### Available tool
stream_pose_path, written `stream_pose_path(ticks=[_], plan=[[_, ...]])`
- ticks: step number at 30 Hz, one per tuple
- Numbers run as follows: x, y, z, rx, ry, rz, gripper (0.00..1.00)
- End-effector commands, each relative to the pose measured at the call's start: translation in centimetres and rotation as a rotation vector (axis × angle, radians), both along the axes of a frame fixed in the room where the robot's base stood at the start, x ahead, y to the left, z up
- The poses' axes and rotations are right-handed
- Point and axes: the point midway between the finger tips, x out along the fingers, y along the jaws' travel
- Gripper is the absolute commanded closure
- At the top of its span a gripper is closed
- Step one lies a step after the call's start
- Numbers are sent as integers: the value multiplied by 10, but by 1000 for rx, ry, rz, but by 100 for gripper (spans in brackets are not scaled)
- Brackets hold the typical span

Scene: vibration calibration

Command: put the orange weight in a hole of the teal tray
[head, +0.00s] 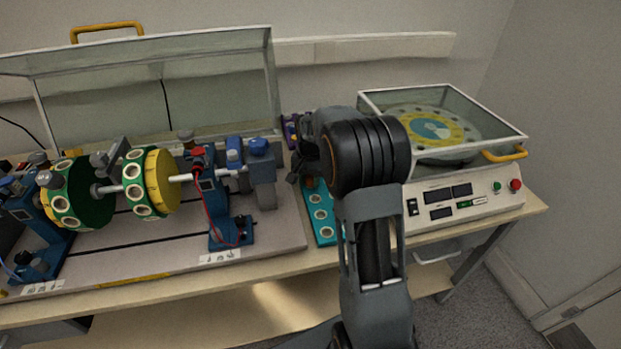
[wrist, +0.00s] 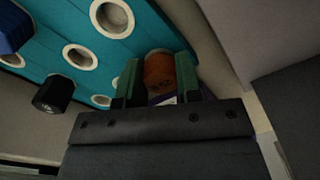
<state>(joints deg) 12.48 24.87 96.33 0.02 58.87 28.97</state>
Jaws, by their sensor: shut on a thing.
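The orange weight (wrist: 159,72) sits between the two green-padded fingers of my gripper (wrist: 158,80) in the wrist view. My gripper is shut on it. The teal tray (wrist: 135,47) lies behind the weight, with several white-rimmed round holes. The weight overlaps the tray near one edge; whether it touches the tray or is in a hole cannot be told. In the head view the tray (head: 325,238) is on the bench, partly hidden by my arm. A small part of the weight (head: 309,183) shows there, below my gripper (head: 297,177).
A blue weight (wrist: 13,29) and a black weight (wrist: 53,93) show at left in the wrist view. A rotor rig (head: 150,183) stands left of the tray. A control box with a clear lid (head: 460,205) stands right. Purple items (head: 290,130) lie behind the tray.

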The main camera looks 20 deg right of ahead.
Motion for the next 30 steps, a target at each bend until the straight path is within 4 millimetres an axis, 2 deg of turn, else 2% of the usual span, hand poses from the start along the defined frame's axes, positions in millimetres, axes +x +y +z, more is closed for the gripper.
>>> stream_pose_path(ticks=[8,9,17,25,30], plan=[[0,0,-4,0,0,0,90],[0,0,-4,0,0,0,64],[0,0,-4,0,0,0,39],[0,0,-2,-1,-1,0,38],[1,0,16,-1,-4,0,38]])
